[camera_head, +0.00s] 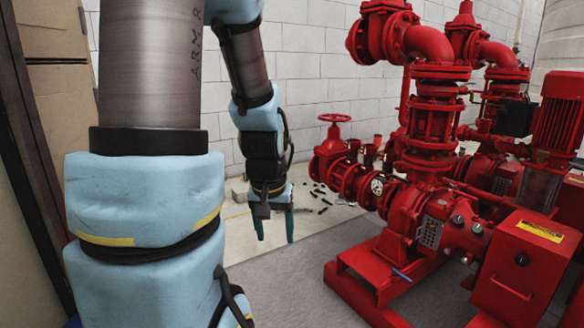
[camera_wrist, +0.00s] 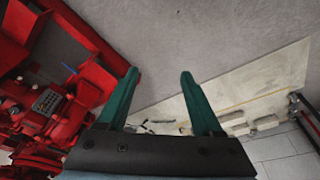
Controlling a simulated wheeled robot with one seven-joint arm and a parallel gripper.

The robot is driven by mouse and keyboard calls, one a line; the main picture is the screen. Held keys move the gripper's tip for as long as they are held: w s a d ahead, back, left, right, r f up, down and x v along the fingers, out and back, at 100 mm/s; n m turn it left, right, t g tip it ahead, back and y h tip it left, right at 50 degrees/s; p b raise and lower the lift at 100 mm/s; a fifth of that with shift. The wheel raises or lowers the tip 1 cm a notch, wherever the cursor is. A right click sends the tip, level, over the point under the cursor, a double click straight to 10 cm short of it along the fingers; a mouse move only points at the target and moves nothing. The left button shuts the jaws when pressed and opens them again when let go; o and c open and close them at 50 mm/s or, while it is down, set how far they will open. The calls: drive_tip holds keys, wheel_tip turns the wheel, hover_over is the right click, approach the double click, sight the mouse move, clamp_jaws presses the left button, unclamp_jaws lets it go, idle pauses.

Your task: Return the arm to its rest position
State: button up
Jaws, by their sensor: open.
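My gripper (camera_head: 274,226) hangs at the end of my blue-sleeved arm in the head view, fingers pointing down, left of the red pumpset. In the wrist view its two green fingers (camera_wrist: 158,88) stand apart with nothing between them. My arm reaches forward from the near left, bent downward at the far end. The gripper is clear of the pumpset in the head view and appears to touch nothing.
The red fire pumpset (camera_head: 420,215) with valves, pipes and a gauge fills the right side, and also shows at left in the wrist view (camera_wrist: 50,100). A white block wall (camera_head: 310,65) stands behind. Small dark debris (camera_head: 322,198) lies on the floor. Brown panels (camera_head: 55,90) stand at left. Grey floor (camera_head: 290,280) in front is clear.

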drive_tip(key=s+a+r+g+p, duration=0.1)
drive_tip(key=s+a+r+p, duration=0.15)
drive_tip(key=s, duration=0.25)
wheel_tip(320, 180, up, 32)
drive_tip(key=p, duration=3.1)
drive_tip(key=shift+w+a+n, duration=0.25)
drive_tip(key=shift+w+n, duration=0.05)
drive_tip(key=shift+w, duration=0.1)
